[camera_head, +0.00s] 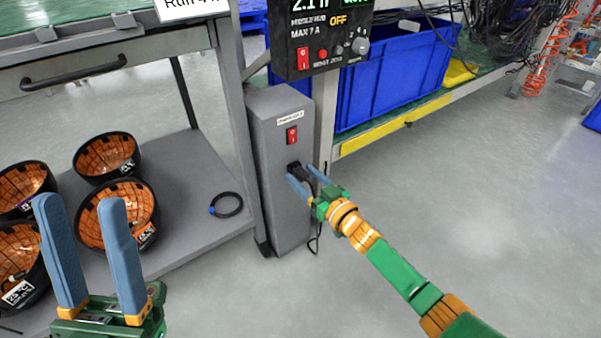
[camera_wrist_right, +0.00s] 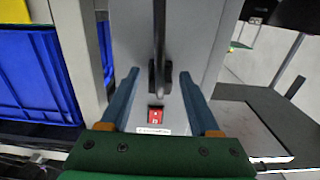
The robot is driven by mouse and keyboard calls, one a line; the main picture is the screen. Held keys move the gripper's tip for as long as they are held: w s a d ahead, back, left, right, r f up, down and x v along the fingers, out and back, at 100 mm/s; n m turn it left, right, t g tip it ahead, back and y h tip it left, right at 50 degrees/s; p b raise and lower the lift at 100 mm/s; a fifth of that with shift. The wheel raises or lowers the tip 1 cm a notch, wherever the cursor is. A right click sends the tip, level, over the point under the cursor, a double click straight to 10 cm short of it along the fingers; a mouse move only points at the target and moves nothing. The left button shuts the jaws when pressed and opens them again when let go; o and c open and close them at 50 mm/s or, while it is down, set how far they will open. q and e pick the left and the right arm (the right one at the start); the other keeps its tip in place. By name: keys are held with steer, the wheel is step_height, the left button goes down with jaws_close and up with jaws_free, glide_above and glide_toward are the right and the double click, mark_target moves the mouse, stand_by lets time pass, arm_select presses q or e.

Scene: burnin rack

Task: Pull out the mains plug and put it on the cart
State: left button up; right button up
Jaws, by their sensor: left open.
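The black mains plug (camera_head: 296,168) sits in the front of a grey power box (camera_head: 275,215), below a red switch (camera_head: 293,135). The plug (camera_wrist_right: 160,78) also shows in the right wrist view, with its dark cable running across the box. My right gripper (camera_head: 306,178) is at the plug, its blue fingers open on either side with a gap to each. My left gripper (camera_head: 82,207) is open and empty at the lower left. The grey cart (camera_head: 185,165) on the left has a handle bar, an upper deck and a lower shelf.
A control panel reading OFF (camera_head: 320,40) hangs above the box. Blue bins (camera_head: 395,80) stand on a rack behind.

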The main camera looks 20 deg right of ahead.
mark_target(309, 182)
jaws_close()
stand_by(0.6)
stand_by(0.7)
steer(key=shift+s, duration=0.1)
steer(key=shift+p+v, duration=0.8)
steer(key=shift+v, duration=0.05)
steer(key=shift+p+v, duration=1.2)
steer(key=shift+v, duration=0.65)
steer(key=shift+s, duration=0.15)
steer(key=shift+s+d, duration=0.1)
